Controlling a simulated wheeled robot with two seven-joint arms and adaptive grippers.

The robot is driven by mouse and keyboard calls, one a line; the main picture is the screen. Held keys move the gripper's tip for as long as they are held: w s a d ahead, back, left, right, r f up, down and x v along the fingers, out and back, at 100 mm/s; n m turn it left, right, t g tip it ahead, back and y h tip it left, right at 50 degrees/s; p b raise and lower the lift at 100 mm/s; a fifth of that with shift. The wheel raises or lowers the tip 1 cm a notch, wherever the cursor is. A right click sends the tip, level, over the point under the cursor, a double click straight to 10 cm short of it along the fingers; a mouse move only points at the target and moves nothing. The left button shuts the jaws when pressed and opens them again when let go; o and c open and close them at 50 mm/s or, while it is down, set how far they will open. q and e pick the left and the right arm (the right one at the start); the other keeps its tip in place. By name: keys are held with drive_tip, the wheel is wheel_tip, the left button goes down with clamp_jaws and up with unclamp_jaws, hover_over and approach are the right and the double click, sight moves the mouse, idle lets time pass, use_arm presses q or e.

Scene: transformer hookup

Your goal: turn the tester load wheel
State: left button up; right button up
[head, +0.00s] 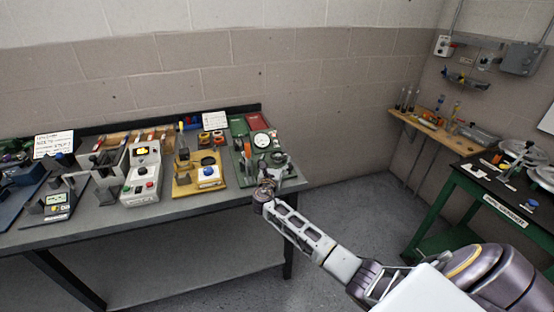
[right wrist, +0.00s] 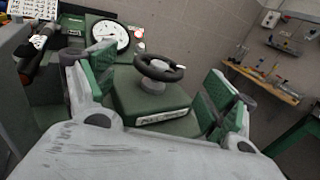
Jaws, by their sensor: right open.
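The tester load wheel (right wrist: 159,67) is a dark ring on a grey hub. It sits on a green box (right wrist: 150,97) with a white label on its front. In the head view the wheel (head: 279,158) is at the right end of the bench, partly hidden by my gripper. My right gripper (head: 268,186) is open at the bench's front right. In the right wrist view its green-padded fingers (right wrist: 158,85) stand wide apart, one on each side of the box and wheel. I cannot tell that either finger touches them. My left gripper is not in view.
A round white dial (head: 262,141) stands behind the wheel, left of it in the right wrist view. A yellow unit with a blue button (head: 208,172) and a grey tester (head: 142,172) stand to the left. A green-framed table (head: 462,188) is at the right, across open floor.

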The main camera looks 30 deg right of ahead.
drive_tip(key=shift+v, duration=3.4)
drive_tip(key=shift+f, duration=0.1)
